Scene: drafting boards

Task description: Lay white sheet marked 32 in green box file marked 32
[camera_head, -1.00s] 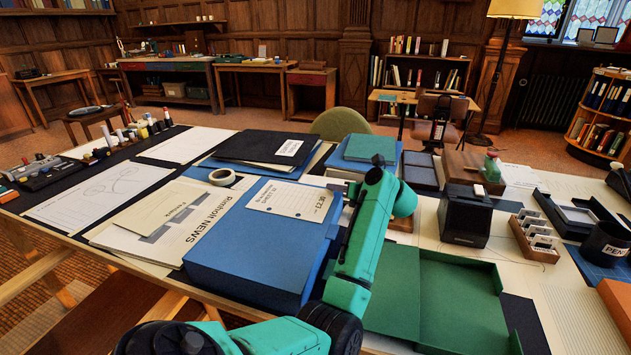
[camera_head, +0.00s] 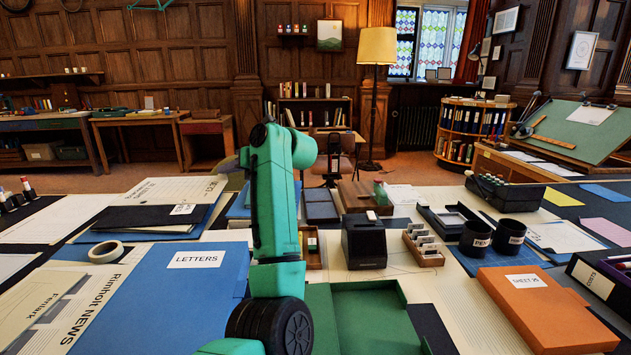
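The green box file (camera_head: 368,318) lies open and flat at the bottom centre, partly cut off by the picture's edge. The parts of its inside that show are bare, and I see no mark 32 on it. My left arm rises in front of its left side. My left gripper (camera_head: 244,158) barely shows at the upper left of the wrist, beyond the blue box file, and its fingers are too hidden to tell open from shut. I cannot make out the white sheet marked 32. My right gripper is out of view.
A blue box file (camera_head: 165,292) marked LETTERS lies left of the green one. An orange file (camera_head: 540,312) marked SHEET lies to the right. A black box (camera_head: 364,242), a wooden slide rack (camera_head: 423,248) and dark pots (camera_head: 476,238) stand behind. Bare pale paper lies between the green and orange files.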

